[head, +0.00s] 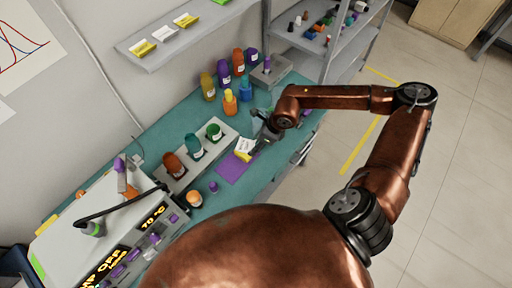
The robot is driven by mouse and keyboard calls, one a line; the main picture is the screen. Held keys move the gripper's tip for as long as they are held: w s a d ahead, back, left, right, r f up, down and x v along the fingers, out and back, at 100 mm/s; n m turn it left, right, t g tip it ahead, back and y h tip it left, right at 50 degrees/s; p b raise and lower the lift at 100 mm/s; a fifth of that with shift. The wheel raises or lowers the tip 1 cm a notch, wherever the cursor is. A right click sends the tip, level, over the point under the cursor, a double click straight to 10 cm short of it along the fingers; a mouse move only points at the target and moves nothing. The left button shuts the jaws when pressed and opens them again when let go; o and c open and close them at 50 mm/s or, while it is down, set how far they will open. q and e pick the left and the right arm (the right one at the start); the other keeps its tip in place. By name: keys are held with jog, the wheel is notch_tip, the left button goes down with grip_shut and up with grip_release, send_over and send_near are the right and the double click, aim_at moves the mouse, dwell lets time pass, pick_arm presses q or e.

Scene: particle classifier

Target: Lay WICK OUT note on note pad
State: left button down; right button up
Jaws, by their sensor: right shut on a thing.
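My right gripper (258,142) is shut on a small white note (245,147) with dark print and a yellow lower edge. The print is too small to read here. The purple note pad (232,171) lies flat on the teal bench, just in front of and below the note. The note overlaps the pad's far edge in the picture. I cannot tell whether it touches the pad. My left gripper is out of view.
A grey rack (175,178) with several jars stands left of the pad. Coloured bottles (238,62) stand at the back. An orange-capped jar (194,198) and a small purple piece (213,187) are near the pad. A control panel (125,255) fills the lower left.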

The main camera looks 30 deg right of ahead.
notch_tip(320, 180, down, 3)
jog(key=shift+w+d+f, duration=0.15)
jog(key=shift+f, duration=0.05)
jog(key=shift+o, duration=1.2)
jog(key=shift+f, duration=0.15)
jog(key=o, duration=0.5)
jog(key=v, duration=1.2)
jog(key=shift+r, duration=0.2)
